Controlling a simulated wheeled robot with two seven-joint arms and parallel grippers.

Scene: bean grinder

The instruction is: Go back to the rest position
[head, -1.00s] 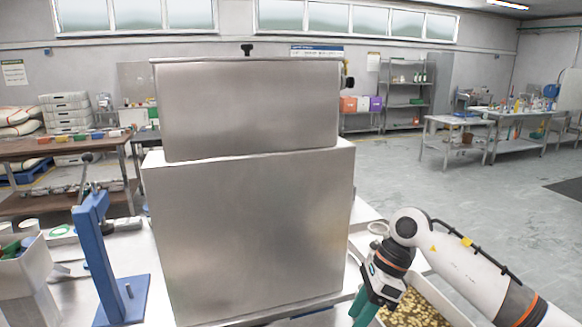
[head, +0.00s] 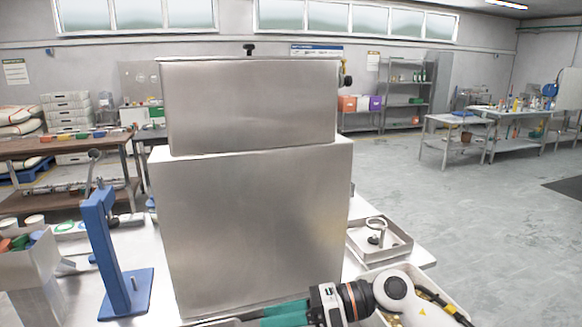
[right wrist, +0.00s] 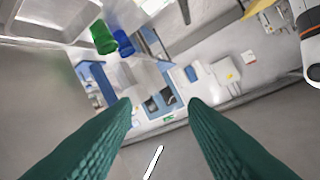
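The bean grinder, a tall stainless steel box (head: 250,225) with a narrower upper box (head: 250,105), stands in the middle of the head view. My right gripper (head: 268,318) is in front of its lower right part, with green fingers pointing left. In the right wrist view its two green fingers (right wrist: 162,102) are spread apart with nothing visible between them. The fingertips are partly cut off by the bottom edge of the head view. My left gripper does not show in either view.
A blue press stand (head: 110,250) and a bin with coloured pieces (head: 28,270) are on the left of the table. A metal tray (head: 402,248) holding a ring-shaped part is at the right. A green cup (right wrist: 103,37) and a blue cup (right wrist: 123,43) show in the right wrist view.

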